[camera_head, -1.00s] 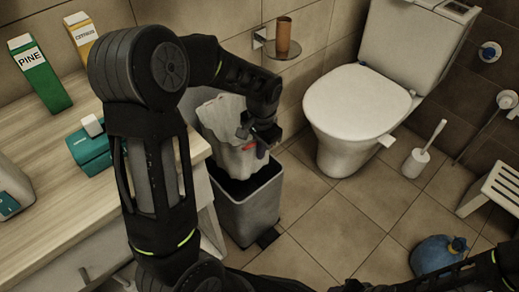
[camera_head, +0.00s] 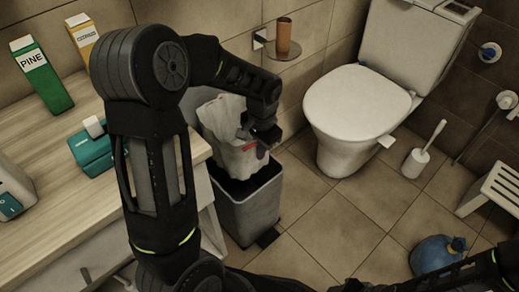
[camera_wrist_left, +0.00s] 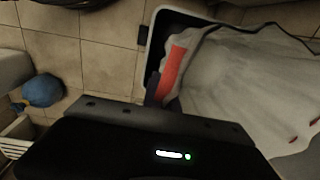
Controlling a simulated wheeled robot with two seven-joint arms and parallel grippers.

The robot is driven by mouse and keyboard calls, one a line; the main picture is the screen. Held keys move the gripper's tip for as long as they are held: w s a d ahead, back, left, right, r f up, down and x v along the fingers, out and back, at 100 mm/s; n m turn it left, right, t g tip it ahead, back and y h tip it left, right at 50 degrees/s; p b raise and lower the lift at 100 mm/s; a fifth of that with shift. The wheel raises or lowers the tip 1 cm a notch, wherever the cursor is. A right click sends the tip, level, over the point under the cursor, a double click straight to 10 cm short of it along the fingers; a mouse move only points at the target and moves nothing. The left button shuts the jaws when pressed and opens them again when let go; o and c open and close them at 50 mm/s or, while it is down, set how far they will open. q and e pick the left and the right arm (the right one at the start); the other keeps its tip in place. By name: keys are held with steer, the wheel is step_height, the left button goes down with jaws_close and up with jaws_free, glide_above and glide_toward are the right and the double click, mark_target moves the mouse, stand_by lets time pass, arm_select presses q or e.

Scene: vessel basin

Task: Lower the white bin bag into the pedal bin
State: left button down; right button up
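The white bin bag (camera_head: 230,125) hangs upright over the open grey pedal bin (camera_head: 250,210). Its lower end is at the dark bin mouth; how far it reaches inside is hard to tell. My left gripper (camera_head: 259,143) is at the right side of the bag, beside its red band, and appears shut on it. In the left wrist view the pale bag (camera_wrist_left: 245,85) spreads to the right of a dark finger, with the red band (camera_wrist_left: 174,70) beside that finger. The bin rim (camera_wrist_left: 152,35) shows behind the bag.
A wooden counter (camera_head: 60,190) with a teal box (camera_head: 92,155) and cartons stands left of the bin. The toilet (camera_head: 355,105) stands to the right. A blue bag (camera_head: 437,254) lies on the tiled floor.

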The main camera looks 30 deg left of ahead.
mark_target(259, 163)
arm_select(q)
steer(key=shift+f, duration=0.1)
stand_by(0.4)
steer(key=shift+f+b, duration=1.05)
steer(key=shift+f, duration=0.35)
steer(key=shift+f+b, duration=0.95)
steer(key=shift+f, duration=0.5)
steer(key=shift+s+d+f+b, duration=0.1)
steer(key=shift+d+f+b, duration=0.05)
steer(key=shift+f+b, duration=0.75)
steer(key=c, duration=2)
jaws_free()
steer(key=o, duration=0.9)
steer(key=shift+f, duration=0.1)
